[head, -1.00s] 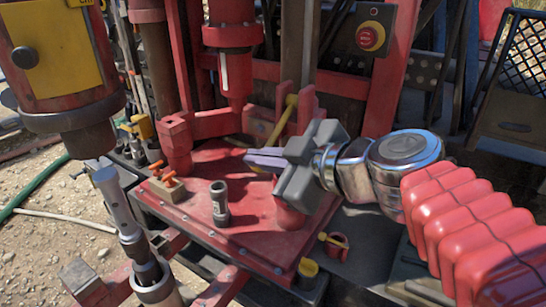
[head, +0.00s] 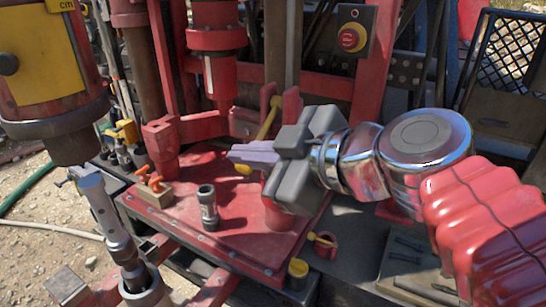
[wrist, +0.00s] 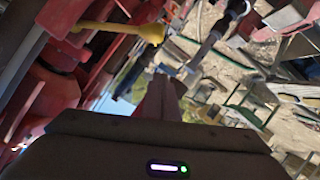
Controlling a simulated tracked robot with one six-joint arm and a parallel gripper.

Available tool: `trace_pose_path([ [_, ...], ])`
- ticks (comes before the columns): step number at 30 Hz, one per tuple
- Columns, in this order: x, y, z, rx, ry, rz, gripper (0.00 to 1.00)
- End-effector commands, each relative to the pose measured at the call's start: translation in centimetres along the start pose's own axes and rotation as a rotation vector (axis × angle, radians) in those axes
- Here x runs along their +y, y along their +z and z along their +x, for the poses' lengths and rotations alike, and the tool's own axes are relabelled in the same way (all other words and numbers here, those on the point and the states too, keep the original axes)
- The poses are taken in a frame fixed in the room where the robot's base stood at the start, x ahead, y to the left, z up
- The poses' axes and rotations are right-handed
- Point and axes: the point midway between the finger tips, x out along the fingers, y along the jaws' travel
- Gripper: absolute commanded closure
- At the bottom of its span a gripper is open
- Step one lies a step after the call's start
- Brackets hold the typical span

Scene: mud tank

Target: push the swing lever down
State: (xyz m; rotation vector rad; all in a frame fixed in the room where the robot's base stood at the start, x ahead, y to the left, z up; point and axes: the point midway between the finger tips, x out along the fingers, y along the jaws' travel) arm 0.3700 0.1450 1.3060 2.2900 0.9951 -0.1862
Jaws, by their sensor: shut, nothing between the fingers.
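The yellow swing lever (head: 268,120) slants down from a red bracket on the rig, and its lower end with a yellow knob (head: 243,169) shows just below my gripper's fingers. In the wrist view the lever (wrist: 105,27) runs across the upper left, its knob up and left of the fingertips. My gripper (head: 236,154) is shut and empty, its pale fingers pointing left across the lever's line in the head view. It also shows in the wrist view (wrist: 160,88), where a gap separates it from the knob. The grey gripper body hides part of the bracket.
Red rig columns stand behind. A red emergency stop button (head: 349,38) is at the upper right. A grey pipe (head: 105,215) stands at the left.

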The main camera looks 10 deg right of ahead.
Motion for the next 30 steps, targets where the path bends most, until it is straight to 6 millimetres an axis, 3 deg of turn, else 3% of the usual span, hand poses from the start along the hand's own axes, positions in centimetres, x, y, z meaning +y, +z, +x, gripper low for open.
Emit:
trace_pose_path([
  [18, -0.2, 0.1, -4.9, -0.002, 0.005, 0.001, 1.0],
  [30, -0.4, 0.0, -6.1, -0.001, 0.004, 0.001, 1.0],
])
